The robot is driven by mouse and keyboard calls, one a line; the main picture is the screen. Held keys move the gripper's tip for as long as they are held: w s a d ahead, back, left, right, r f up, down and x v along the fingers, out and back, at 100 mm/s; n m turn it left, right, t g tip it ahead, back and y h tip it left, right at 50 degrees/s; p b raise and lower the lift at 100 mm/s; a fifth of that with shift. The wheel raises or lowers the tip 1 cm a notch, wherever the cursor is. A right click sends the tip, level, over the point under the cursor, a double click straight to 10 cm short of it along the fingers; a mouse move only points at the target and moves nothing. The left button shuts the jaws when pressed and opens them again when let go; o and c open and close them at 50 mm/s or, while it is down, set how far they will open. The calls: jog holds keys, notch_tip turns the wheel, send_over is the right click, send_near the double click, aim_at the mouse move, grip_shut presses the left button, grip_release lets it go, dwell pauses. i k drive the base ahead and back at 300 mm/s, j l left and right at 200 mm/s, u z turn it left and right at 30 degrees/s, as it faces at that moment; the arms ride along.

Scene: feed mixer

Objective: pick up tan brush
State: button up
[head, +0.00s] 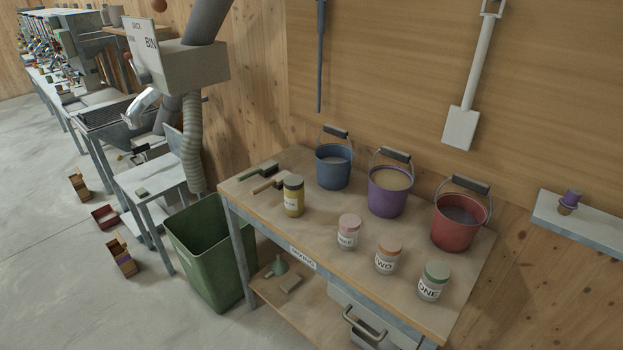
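The tan brush (267,186) lies on the wooden tabletop, near its left end. My gripper does not show in the head view.
The worktable (326,220) also bears blue (333,168), purple (389,191) and red (460,221) buckets, and labelled jars (348,233) along its front. A green bin (207,255) stands at its left. Open floor (60,290) lies at lower left.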

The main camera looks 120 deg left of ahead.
aim_at(276, 181)
jog(key=u, duration=4)
